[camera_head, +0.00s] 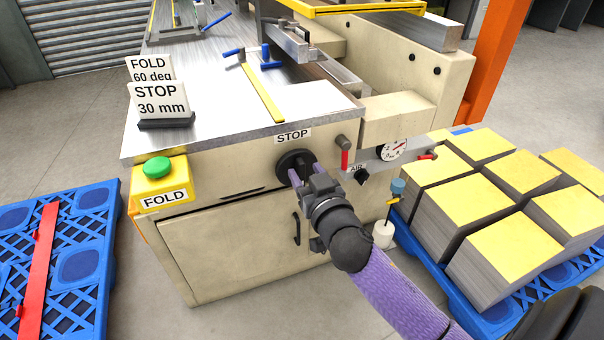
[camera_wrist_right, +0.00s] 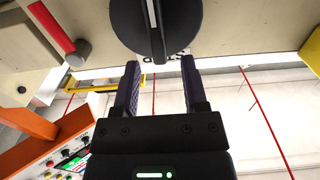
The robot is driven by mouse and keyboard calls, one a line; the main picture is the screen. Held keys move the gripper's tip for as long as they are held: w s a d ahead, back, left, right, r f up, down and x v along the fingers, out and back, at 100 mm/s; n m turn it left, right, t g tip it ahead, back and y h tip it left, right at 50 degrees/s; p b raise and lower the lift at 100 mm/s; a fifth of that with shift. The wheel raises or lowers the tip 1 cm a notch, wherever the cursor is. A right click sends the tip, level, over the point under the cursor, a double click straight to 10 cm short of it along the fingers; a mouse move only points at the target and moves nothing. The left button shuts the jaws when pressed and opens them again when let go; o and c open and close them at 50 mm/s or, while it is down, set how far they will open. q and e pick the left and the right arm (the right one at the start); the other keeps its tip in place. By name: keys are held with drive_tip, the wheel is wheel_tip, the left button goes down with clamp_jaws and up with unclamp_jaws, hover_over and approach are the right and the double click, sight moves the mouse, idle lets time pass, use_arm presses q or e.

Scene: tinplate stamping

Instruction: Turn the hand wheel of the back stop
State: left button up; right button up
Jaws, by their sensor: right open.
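The black round hand wheel (camera_head: 292,160) sits on the front face of the beige machine, under the STOP label (camera_head: 292,136). In the right wrist view the hand wheel (camera_wrist_right: 176,25) shows as a dark disc with a raised bar across it. My right gripper (camera_head: 305,172) is in front of the wheel, its two purple fingers apart and pointing at it. In the wrist view the open gripper (camera_wrist_right: 160,62) has nothing between its fingers; its tips are close to the wheel's edge, and I cannot tell whether they touch. My left gripper is not in view.
A yellow FOLD box with a green button (camera_head: 158,168) is left of the wheel. A red-handled valve (camera_head: 344,155) and pressure gauge (camera_head: 394,148) are right of it. Yellow-topped sheet stacks (camera_head: 520,170) stand at the right, a blue pallet (camera_head: 85,230) at the left.

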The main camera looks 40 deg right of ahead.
drive_tip(key=shift+x, duration=0.8)
clamp_jaws()
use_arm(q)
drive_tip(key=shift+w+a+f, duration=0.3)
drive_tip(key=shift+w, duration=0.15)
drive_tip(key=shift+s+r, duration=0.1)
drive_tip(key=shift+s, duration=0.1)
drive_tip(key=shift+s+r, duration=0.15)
use_arm(e)
drive_tip(key=shift+a, duration=0.1)
